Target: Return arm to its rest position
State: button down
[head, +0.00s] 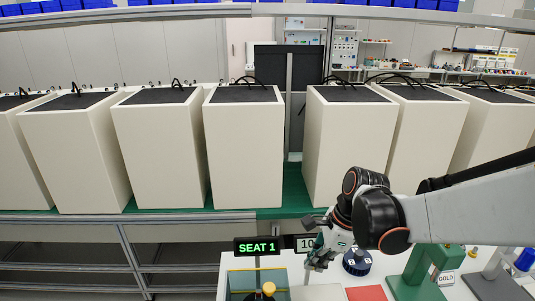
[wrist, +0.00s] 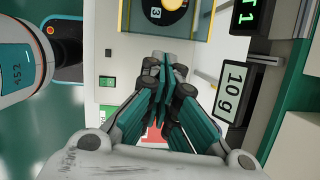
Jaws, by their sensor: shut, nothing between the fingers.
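My gripper (head: 318,258) is at the end of my arm, which reaches in from the right in the head view. The gripper hangs over the white worktop, to the right of the SEAT 1 sign (head: 257,246). In the wrist view my gripper (wrist: 166,75) has its teal fingers together with nothing between them. It is clear of the yellow-edged tray (wrist: 198,28) and the 10 g sign (wrist: 232,92). Part of the 10 sign (head: 306,244) is hidden behind my gripper in the head view.
A row of tall cream cabinets (head: 245,150) stands on a green shelf behind. On the worktop are a dark blue round object (head: 357,263), a red pad (head: 366,293), a green stand (head: 420,275) and a GOLD label (head: 446,279). A metal rack (head: 130,255) is at left.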

jog(key=s+d+r+n+t+h+b, duration=0.1)
jog(key=s+d+r+n+t+b, duration=0.1)
jog(key=s+n, duration=0.4)
jog(key=s+d+r+n+t+h+b, duration=0.2)
jog(key=s+n, duration=0.4)
jog(key=n, duration=0.7)
jog(key=shift+s+d+r+t+h, duration=0.15)
jog(key=shift+d+r+t+h, duration=0.15)
jog(key=shift+d+r+t, duration=0.65)
